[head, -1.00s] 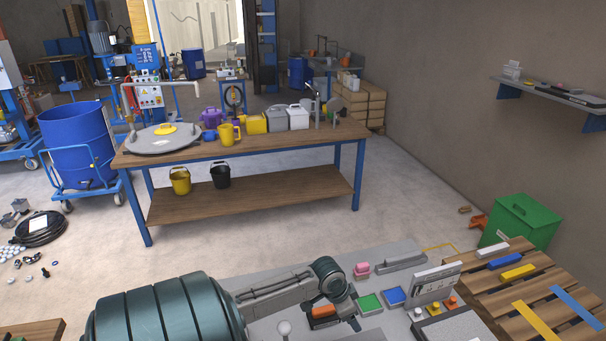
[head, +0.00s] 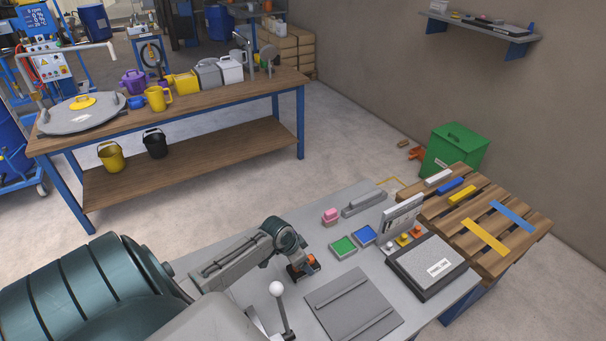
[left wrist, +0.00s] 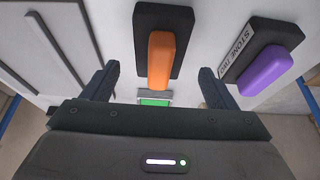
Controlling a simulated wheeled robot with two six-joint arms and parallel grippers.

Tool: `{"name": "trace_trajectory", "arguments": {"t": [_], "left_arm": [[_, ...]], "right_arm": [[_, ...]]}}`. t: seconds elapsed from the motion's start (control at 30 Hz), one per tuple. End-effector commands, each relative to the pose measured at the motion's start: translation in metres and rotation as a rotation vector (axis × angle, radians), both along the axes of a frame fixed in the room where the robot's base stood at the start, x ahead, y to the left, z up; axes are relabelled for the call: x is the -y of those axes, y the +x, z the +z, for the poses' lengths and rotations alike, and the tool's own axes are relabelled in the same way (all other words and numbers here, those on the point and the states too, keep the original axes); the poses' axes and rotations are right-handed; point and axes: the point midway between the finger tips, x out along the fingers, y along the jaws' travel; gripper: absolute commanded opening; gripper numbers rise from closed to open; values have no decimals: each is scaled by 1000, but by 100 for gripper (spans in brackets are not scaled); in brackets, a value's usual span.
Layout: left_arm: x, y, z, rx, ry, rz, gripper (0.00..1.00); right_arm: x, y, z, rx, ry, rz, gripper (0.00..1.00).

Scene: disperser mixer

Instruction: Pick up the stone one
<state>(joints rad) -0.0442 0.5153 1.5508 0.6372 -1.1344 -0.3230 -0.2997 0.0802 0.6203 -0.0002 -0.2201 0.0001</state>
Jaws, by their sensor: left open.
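In the left wrist view a dark block with an orange handle (left wrist: 162,55) lies on the pale bench top. To its right is a dark block with a purple handle (left wrist: 265,72), and a white label (left wrist: 243,42) beginning "STONE" lies along its edge. My left gripper (left wrist: 158,88) is open and empty, with the orange handle in line with the gap between its fingers. In the head view my left gripper (head: 302,268) is low over the bench beside a bit of orange (head: 314,261). The purple handle does not show there. My right gripper is not in view.
On the grey bench (head: 238,283) are a green block (head: 343,246), a blue block (head: 364,235), a pink item (head: 331,216), a labelled slab (head: 428,265), a grey plate (head: 352,303) and a white-knobbed lever (head: 277,289). A wooden pallet (head: 470,205) adjoins it.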

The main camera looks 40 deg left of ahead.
Motion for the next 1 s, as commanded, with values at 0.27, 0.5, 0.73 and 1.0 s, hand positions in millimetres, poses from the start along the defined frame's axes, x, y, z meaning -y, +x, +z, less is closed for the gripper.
{"name": "trace_trajectory", "arguments": {"t": [0.27,0.5,0.73,1.0], "left_arm": [[5,15,-36,0,-2,1,80],[5,15,-36,0,0,0,80],[5,15,-36,0,0,1,41],[5,16,-35,1,-1,1,22]], "right_arm": [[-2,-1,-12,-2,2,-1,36],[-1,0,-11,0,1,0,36],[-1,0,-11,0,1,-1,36],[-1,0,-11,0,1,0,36]]}}
